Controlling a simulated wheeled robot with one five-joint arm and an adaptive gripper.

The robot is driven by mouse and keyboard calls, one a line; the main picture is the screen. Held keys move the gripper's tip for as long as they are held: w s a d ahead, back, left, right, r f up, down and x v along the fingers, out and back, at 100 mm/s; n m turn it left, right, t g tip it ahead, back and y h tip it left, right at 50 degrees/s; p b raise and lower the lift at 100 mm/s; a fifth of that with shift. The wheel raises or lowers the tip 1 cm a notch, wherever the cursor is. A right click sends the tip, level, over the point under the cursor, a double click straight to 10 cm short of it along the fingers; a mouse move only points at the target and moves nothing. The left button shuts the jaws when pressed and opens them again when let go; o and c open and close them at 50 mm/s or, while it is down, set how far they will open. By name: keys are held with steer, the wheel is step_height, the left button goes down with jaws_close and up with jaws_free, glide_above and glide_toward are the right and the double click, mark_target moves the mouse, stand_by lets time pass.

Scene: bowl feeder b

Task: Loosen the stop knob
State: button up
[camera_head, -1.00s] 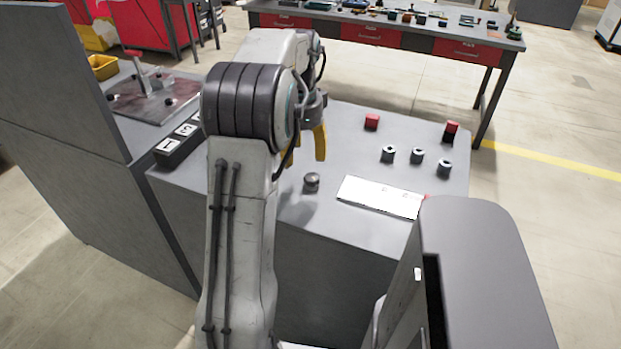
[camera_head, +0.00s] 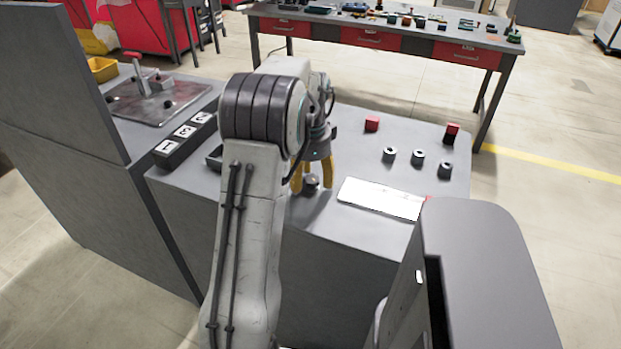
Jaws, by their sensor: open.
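A round grey metal knob (camera_head: 311,181) stands on the grey panel near its front edge, left of the white plate; it seems to be the stop knob. My gripper (camera_head: 312,182) points down with its yellow fingers open, one on each side of the knob. The fingers are around it at about its height. I cannot tell whether either finger touches it. My arm hides part of the panel to the left.
A white plate (camera_head: 380,198) lies right of the knob. Several grey round knobs (camera_head: 418,156) and red blocks (camera_head: 372,124) stand farther right. A black block with numbered labels (camera_head: 185,138) is at the left. A workbench (camera_head: 385,38) stands behind.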

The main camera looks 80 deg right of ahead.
steer(key=shift+c, duration=0.4)
steer(key=c, duration=1.1)
